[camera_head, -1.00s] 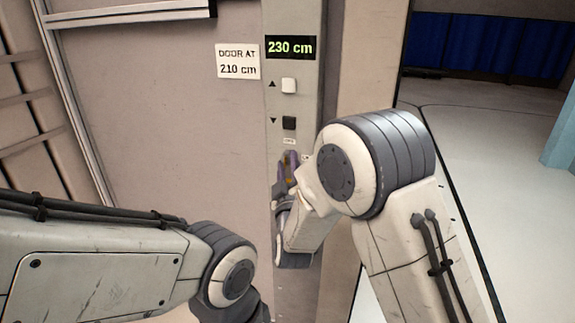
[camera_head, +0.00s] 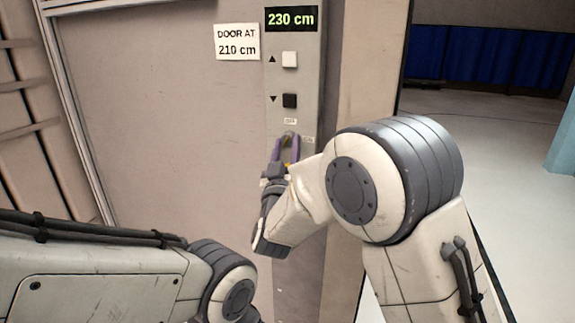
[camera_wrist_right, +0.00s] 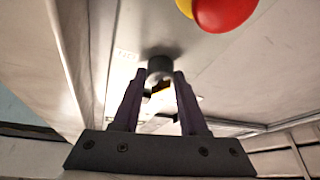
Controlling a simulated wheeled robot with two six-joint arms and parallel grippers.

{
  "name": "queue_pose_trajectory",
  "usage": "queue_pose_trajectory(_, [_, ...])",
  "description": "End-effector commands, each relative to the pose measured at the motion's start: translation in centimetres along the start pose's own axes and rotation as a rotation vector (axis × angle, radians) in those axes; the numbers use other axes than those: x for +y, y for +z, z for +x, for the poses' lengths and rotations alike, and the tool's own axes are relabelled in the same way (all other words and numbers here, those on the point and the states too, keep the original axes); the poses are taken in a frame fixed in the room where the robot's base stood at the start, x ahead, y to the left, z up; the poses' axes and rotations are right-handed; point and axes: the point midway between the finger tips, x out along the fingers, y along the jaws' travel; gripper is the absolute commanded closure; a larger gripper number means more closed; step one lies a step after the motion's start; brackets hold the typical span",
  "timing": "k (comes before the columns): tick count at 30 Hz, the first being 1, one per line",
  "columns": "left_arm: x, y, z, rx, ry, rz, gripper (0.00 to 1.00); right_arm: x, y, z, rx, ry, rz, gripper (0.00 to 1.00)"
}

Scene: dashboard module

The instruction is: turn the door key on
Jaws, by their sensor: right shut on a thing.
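The door key (camera_head: 288,137) is on the grey panel strip, just below the small OFF label (camera_head: 290,121) and left of the ON label (camera_head: 308,139). My right gripper (camera_head: 287,146) reaches it from below, its purple fingers on either side. In the right wrist view, the fingertips (camera_wrist_right: 160,76) close on the dark grey round end of the key (camera_wrist_right: 159,66). A small yellow part shows between the fingers. The key's exact angle is hard to tell. Only a link of my left arm shows at lower left; its gripper is out of view.
Above the key are a black down button (camera_head: 289,100), a white up button (camera_head: 289,59) and a display (camera_head: 292,18) reading 230 cm. A sign (camera_head: 237,42) reads DOOR AT 210 cm. A red knob (camera_wrist_right: 225,10) on yellow shows in the right wrist view.

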Motion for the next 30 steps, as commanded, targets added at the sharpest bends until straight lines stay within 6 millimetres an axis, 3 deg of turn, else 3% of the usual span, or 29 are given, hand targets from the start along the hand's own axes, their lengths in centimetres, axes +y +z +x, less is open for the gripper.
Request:
queue_pose_trajectory(1, [-0.1,0.1,1.8,0.000,0.000,0.000,0.50,-0.5,0.7,-0.4,0.004,0.018,0.045,1.00])
queue_pose_trajectory(12, [-0.5,0.4,6.9,0.000,0.000,0.000,0.50,-0.7,0.5,-0.3,0.020,0.169,0.363,1.00])
queue_pose_trajectory(21, [-0.7,0.5,9.6,0.000,0.000,0.000,0.50,-0.9,0.2,-0.1,0.033,0.289,0.618,1.00])
queue_pose_trajectory(30, [-0.8,0.6,11.0,0.000,0.000,0.000,0.50,-1.0,0.0,0.0,0.044,0.394,0.837,1.00])
